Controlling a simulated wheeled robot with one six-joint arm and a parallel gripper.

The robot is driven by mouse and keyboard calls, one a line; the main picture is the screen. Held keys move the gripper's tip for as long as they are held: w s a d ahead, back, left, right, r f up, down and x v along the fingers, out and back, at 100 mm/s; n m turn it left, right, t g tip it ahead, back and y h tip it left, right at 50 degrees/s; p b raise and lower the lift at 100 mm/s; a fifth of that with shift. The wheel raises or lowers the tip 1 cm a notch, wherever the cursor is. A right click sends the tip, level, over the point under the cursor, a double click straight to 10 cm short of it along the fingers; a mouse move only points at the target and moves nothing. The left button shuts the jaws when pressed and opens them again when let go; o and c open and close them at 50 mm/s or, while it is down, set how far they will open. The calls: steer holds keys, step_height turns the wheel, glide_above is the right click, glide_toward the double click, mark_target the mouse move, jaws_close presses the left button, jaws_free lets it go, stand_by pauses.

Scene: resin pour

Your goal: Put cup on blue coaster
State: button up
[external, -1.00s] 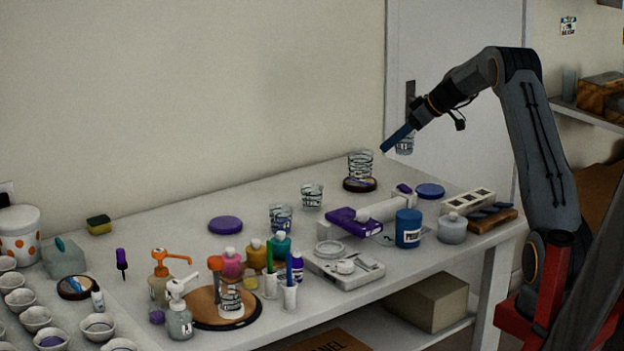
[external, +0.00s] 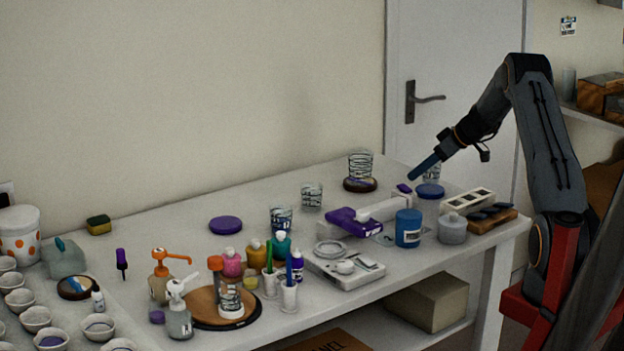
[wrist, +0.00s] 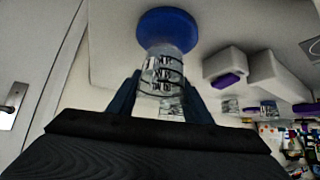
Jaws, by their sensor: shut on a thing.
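The blue coaster (external: 430,191) lies flat near the far right end of the table. My gripper (external: 424,168) is shut on a clear cup with dark printed lines (external: 433,173), close above or at the coaster. In the wrist view the cup (wrist: 163,72) is between the two fingers of my gripper (wrist: 160,98), with the blue coaster (wrist: 167,25) just beyond it. The cup looks roughly upright. I cannot tell whether its base touches the coaster. My gripper partly hides the cup in the external view.
Another patterned cup (external: 360,163) stands on a dark coaster to the left. A purple item (external: 354,221), a blue jar (external: 408,228), a grey jar (external: 452,228) and a white holder (external: 467,202) stand nearby. A purple coaster (external: 225,225) lies further left.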

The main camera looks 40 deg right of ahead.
steer(key=shift+f, duration=0.9)
steer(key=shift+f, duration=0.15)
steer(key=o, duration=1.1)
steer(key=shift+c, duration=0.2)
steer(key=shift+r, duration=0.25)
steer(key=b+v, duration=0.2)
steer(key=v, duration=0.9)
steer(key=shift+s+r+b, duration=0.25)
steer(key=shift+s+b, duration=0.1)
steer(key=shift+b, duration=0.05)
